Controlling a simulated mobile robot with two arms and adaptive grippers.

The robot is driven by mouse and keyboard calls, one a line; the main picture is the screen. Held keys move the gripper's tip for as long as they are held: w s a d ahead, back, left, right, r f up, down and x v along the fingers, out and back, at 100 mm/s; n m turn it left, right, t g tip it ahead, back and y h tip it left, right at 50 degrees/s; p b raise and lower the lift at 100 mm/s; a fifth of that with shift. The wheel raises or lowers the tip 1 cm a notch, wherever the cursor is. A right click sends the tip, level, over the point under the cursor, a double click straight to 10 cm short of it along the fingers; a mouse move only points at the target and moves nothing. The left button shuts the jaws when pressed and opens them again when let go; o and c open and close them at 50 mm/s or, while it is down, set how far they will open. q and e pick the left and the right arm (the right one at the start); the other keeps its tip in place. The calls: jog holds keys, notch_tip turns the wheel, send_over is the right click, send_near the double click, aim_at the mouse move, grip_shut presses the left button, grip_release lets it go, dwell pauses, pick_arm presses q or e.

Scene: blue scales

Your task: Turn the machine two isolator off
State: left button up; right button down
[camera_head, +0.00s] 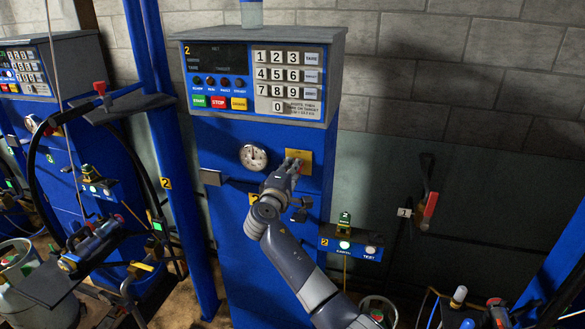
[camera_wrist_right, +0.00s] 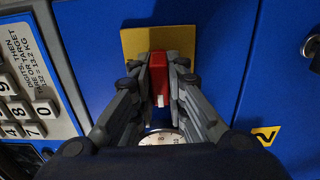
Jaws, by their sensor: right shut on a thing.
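The machine two isolator has a red handle (camera_wrist_right: 158,76) with a white tip, mounted on a yellow plate (camera_head: 302,157). The plate is on the blue front of the machine marked 2, right of a round white gauge (camera_head: 253,157). In the right wrist view the yellow plate (camera_wrist_right: 140,41) shows behind the handle. My right gripper (camera_head: 292,168) is at the plate, with its fingers on both sides of the red handle and shut on it. In the head view the gripper hides most of the handle. My left gripper is not in view.
A keypad panel (camera_head: 255,75) with numbered keys and coloured buttons stands above the isolator. A small box with lit buttons (camera_head: 350,245) is at lower right. A red-handled lever (camera_head: 430,205) hangs on the wall. A similar machine (camera_head: 45,70) stands at left.

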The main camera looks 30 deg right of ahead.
jog(key=c, duration=1.6)
grip_release()
jog(key=v, duration=1.2)
jog(key=shift+w, duration=0.1)
